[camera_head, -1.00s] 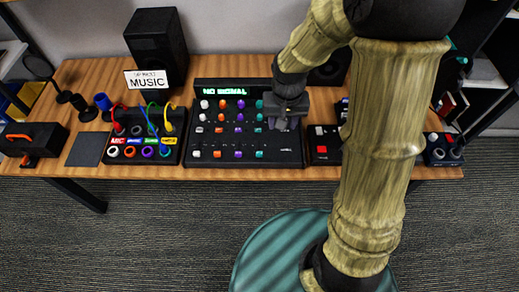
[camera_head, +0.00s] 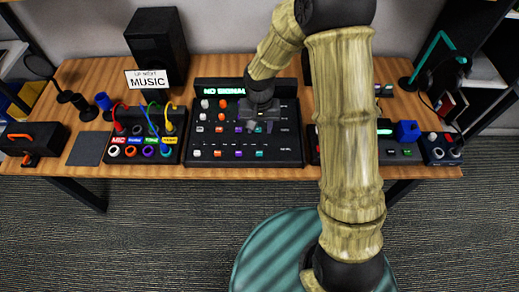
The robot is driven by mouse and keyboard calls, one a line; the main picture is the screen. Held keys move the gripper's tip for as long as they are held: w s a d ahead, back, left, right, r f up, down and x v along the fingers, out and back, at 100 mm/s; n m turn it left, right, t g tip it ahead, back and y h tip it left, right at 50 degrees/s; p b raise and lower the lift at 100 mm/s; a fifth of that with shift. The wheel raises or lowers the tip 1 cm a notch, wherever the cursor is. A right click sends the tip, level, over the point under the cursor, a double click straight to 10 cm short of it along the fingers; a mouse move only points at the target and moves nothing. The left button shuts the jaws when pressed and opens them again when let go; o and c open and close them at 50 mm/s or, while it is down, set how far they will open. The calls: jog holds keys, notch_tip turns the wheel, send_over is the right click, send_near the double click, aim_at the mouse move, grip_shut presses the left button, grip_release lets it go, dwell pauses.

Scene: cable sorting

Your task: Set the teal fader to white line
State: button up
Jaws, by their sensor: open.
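The mixer (camera_head: 212,148) is a black console on the wooden table, with a screen and rows of white, orange, purple and teal knobs. Its bottom row holds colored fader caps; the teal fader (camera_head: 259,154) is the rightmost, near the front edge. My gripper (camera_head: 262,128) is open and points down over the right part of the mixer, just behind the teal fader. It hides the teal knobs and part of the purple ones. The white line is too small to make out. I cannot tell whether the fingers touch the panel.
A patch box (camera_head: 128,151) with colored cables stands left of the mixer. A black speaker (camera_head: 158,45) and a MUSIC sign (camera_head: 148,80) are behind it. A blue object (camera_head: 407,131) sits on gear at the right. The wood in front of the mixer is a narrow clear strip.

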aim_at(260, 152)
notch_tip(260, 152, down, 14)
jog(key=shift+f+p, duration=0.15)
jog(key=shift+p, duration=0.5)
jog(key=shift+c, duration=0.4)
grip_shut()
